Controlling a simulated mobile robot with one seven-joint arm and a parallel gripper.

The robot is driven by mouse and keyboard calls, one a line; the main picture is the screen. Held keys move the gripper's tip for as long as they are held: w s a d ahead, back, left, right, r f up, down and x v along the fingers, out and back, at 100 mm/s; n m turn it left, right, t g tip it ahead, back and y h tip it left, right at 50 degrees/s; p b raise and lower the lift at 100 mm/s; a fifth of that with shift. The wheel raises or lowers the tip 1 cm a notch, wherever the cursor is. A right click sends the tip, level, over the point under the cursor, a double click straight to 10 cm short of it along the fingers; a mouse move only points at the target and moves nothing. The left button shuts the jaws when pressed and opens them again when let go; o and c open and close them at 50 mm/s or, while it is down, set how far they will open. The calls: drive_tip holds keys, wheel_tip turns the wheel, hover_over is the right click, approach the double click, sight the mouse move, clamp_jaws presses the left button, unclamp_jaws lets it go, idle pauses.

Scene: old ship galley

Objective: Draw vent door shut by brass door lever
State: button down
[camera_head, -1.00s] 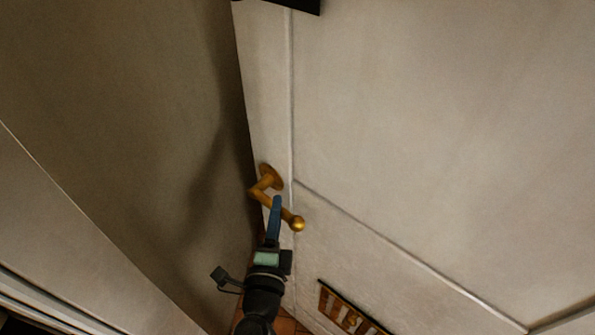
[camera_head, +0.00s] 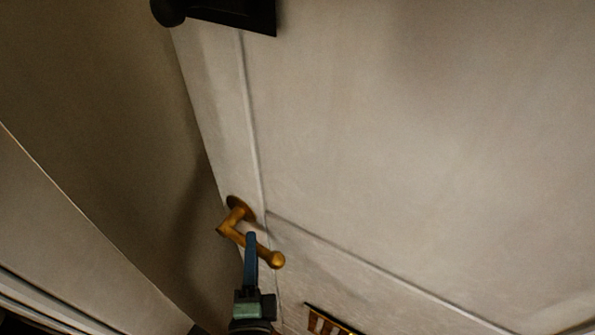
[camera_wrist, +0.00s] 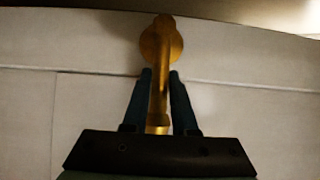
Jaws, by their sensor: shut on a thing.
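The vent door (camera_head: 400,150) is a large pale panelled door that fills the right of the head view. Its brass door lever (camera_head: 233,222) sits near the door's left edge, with a round plate and a ball end. My gripper (camera_head: 251,240) comes from below and is shut on the lever's bar between the bend and the ball end. In the wrist view the lever (camera_wrist: 160,75) runs down between the two blue fingers (camera_wrist: 160,80). The fingers hide part of the lever's bar.
A dark latch or bracket (camera_head: 225,12) is on the door's upper left. A slatted vent with a brass frame (camera_head: 328,322) shows low on the door. A plain wall (camera_head: 90,120) stands left, beyond the door's edge.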

drive_tip(key=s+a+n+y+b, duration=0.1)
drive_tip(key=s+a+y+b, duration=0.1)
drive_tip(key=s, duration=0.5)
drive_tip(key=shift+s+a+n+y+b, duration=0.15)
drive_tip(key=shift+a+n+y+b, duration=0.2)
drive_tip(key=shift+a, duration=0.15)
drive_tip(key=s+a+n+g+y+b, duration=0.1)
drive_tip(key=s+y+b, duration=0.1)
drive_tip(key=s+b, duration=0.4)
drive_tip(key=s, duration=0.3)
drive_tip(key=shift+a+n, duration=0.3)
drive_tip(key=shift+n, duration=0.05)
drive_tip(key=shift+w+r+y, duration=0.1)
drive_tip(key=shift+y, duration=0.15)
drive_tip(key=shift+a, duration=0.1)
